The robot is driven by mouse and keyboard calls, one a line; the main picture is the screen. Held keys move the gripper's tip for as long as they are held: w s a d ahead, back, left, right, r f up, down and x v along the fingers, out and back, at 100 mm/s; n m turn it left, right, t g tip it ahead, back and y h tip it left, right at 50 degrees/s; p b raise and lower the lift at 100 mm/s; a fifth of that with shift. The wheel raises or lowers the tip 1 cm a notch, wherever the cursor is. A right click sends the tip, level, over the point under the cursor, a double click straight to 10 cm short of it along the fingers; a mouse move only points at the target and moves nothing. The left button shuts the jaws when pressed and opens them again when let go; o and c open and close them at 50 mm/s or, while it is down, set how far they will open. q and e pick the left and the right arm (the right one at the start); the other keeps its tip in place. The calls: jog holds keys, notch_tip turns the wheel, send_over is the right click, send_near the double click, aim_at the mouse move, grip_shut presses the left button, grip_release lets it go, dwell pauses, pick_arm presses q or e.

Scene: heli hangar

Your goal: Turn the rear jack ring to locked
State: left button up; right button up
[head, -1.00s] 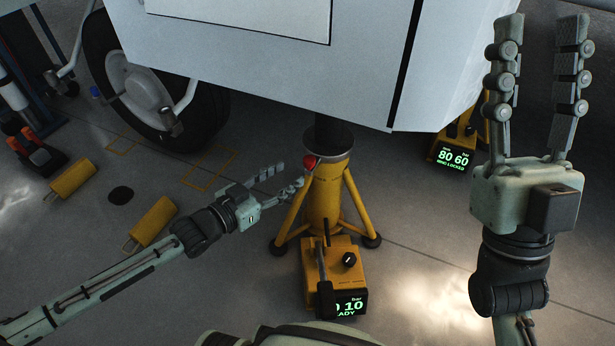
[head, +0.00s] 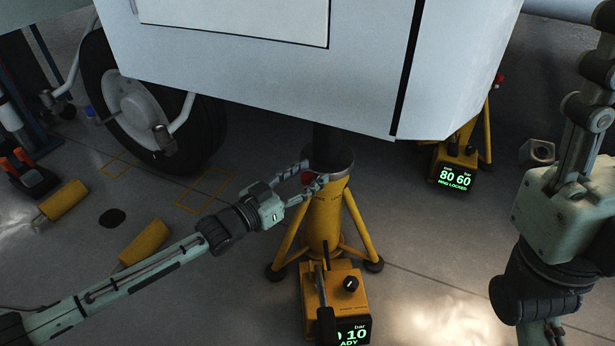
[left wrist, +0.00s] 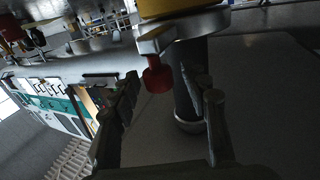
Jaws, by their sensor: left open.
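A yellow tripod jack (head: 323,222) stands upright under the white fuselage, with a grey metal ring (head: 345,170) at its top around a dark column. A red knob (head: 311,178) sticks out from the ring; it also shows in the left wrist view (left wrist: 157,78). My left gripper (head: 311,180) is open beside the ring, its fingers on either side of the red knob. In the left wrist view my left gripper (left wrist: 165,98) shows a gap around the knob. My right gripper (head: 597,85) is raised at the right edge, seen side-on and partly cut off.
A yellow pump unit (head: 345,287) with a lever and a partly hidden display reading "10 bar" stands before the jack. Another jack (head: 456,150) at right reads "80 60", "RING LOCKED". A wheel (head: 140,100) and yellow chocks (head: 145,242) lie left.

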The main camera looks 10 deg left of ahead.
pick_arm(q)
jog(key=shift+c, duration=0.2)
grip_shut()
dwell(0.4)
